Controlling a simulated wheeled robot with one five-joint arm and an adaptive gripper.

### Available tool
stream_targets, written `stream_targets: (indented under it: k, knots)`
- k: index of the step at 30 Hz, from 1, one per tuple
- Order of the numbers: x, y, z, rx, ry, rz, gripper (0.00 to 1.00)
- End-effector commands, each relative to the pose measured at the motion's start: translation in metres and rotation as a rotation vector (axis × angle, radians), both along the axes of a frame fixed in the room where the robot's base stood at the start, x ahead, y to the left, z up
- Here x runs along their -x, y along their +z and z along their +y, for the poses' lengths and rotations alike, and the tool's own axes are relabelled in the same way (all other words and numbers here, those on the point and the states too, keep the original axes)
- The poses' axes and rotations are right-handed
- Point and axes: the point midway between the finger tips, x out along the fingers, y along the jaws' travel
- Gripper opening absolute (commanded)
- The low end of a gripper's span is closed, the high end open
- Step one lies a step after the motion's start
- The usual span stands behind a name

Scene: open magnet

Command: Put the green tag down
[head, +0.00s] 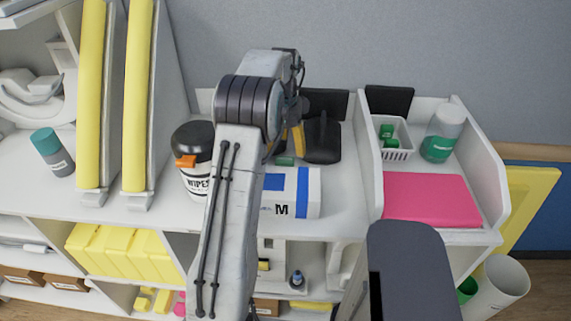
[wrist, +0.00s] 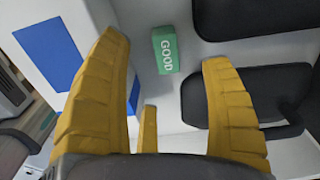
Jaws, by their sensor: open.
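The green tag (wrist: 165,50) shows in the wrist view, lying on the white shelf surface with the word GOOD on its face. In the head view, a small part of the green tag (head: 285,161) shows just behind the blue and white box. My gripper (wrist: 165,90) is open, with its yellow fingers spread and nothing between them. The tag lies beyond the fingertips and apart from them. In the head view my arm hides most of my gripper (head: 290,145).
The blue and white box (head: 305,190) marked M stands in front of the tag. Black pads (head: 322,140) are close to its right. A wipes tub (head: 195,180) stands left of my arm. Further right are a white basket (head: 398,150), a green-labelled bottle (head: 443,135) and a pink folder (head: 430,198).

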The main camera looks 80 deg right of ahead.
Motion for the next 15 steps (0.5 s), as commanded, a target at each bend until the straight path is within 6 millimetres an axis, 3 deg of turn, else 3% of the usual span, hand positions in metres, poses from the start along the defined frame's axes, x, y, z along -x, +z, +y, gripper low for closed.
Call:
stream_targets:
  k: [5,15]
  knots:
    - [0.0,-0.002,0.0,0.001,-0.083,0.0,0.73]
    - [0.001,-0.026,0.0,-0.002,-0.098,0.0,0.73]
